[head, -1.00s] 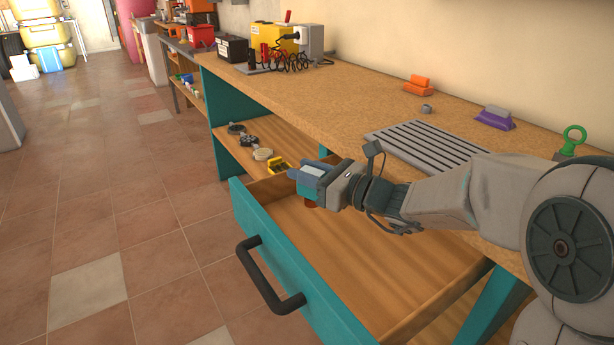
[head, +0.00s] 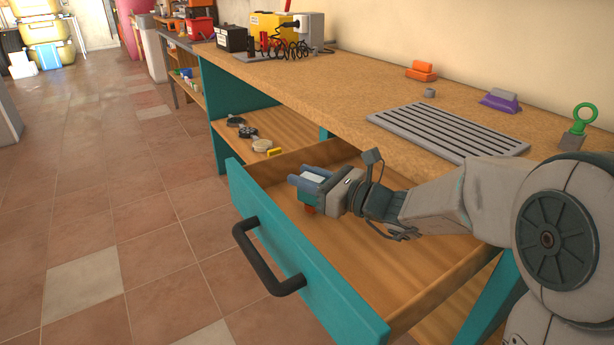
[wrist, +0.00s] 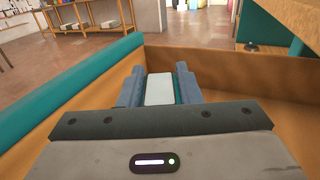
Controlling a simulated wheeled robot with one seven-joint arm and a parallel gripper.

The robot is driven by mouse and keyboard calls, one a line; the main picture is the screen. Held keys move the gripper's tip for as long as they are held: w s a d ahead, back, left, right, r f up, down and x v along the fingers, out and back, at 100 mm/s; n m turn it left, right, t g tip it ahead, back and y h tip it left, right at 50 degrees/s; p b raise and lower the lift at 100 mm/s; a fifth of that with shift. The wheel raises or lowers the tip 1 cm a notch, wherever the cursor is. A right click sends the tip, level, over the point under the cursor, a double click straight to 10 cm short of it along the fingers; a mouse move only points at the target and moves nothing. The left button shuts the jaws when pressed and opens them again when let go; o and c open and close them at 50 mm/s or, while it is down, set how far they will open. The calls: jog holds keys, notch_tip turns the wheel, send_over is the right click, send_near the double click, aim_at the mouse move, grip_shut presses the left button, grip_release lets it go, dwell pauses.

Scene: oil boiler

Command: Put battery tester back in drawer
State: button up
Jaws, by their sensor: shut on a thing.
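The teal drawer (head: 300,285) is pulled open under the workbench, and its wooden inside (head: 400,262) looks empty where I can see it. My gripper (head: 305,185) is over the far left part of the drawer, inside its outline. It is shut on the battery tester (wrist: 159,89), which shows as a pale block with a teal edge between the blue fingers in the wrist view. In the head view a small reddish part shows below the fingers. Most of the tester is hidden by the fingers, and I cannot tell whether it touches the drawer floor.
The black drawer handle (head: 268,262) juts toward the floor. The bench top (head: 330,92) overhangs the drawer's back and carries a grey slotted plate (head: 445,134). A lower shelf (head: 285,128) holds several small items beyond the drawer. The tiled floor at left is clear.

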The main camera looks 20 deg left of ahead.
jog(key=shift+f+b, duration=0.55)
jog(key=shift+f, duration=0.05)
jog(key=o, duration=1.2)
